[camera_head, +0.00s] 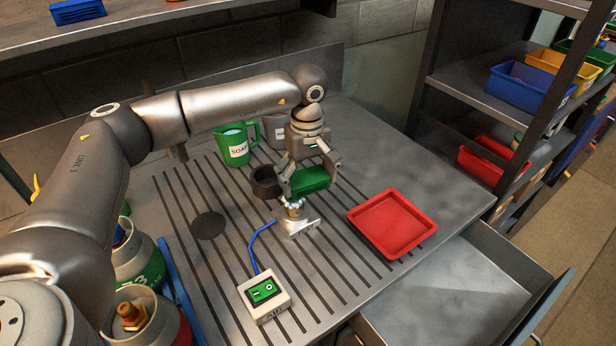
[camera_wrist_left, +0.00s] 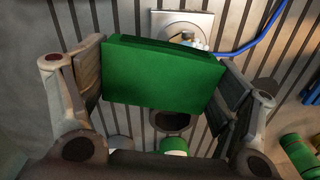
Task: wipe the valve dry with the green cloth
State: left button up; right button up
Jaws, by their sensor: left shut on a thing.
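The green cloth (camera_head: 310,180) is a folded block held between the fingers of my left gripper (camera_head: 308,174), which is shut on it. In the left wrist view the cloth (camera_wrist_left: 163,73) spans between both fingers of the gripper (camera_wrist_left: 160,85). The valve (camera_head: 295,208) is a small metal and brass-coloured fitting on a light square base plate, just below the cloth in the head view. In the left wrist view the valve (camera_wrist_left: 187,36) is partly hidden behind the cloth. I cannot tell whether cloth and valve touch. My right gripper is not in view.
A red tray (camera_head: 392,223) lies to the right. A dark cup (camera_head: 265,183), a green soap mug (camera_head: 235,147) and a grey mug (camera_head: 272,128) stand behind. An open drawer (camera_head: 450,290) is at the front right.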

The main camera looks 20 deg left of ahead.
pick_arm(q)
jog(key=shift+w+d, duration=0.35)
jog(key=shift+w, duration=0.1)
jog(key=shift+s+a, duration=0.1)
jog(key=shift+s+a+r, duration=0.15)
jog(key=shift+s+a, duration=0.3)
jog(key=shift+s, duration=0.05)
jog(key=shift+w+d+b, duration=0.35)
jog(key=shift+w+d, duration=0.25)
jog(key=shift+w, duration=0.1)
jog(key=shift+s+a+f, duration=0.2)
jog(key=shift+s+a, duration=0.4)
jog(key=shift+s, duration=0.1)
jog(key=shift+r, duration=0.1)
jog(key=shift+r+p, duration=1.2)
jog(key=shift+r, duration=1.25)
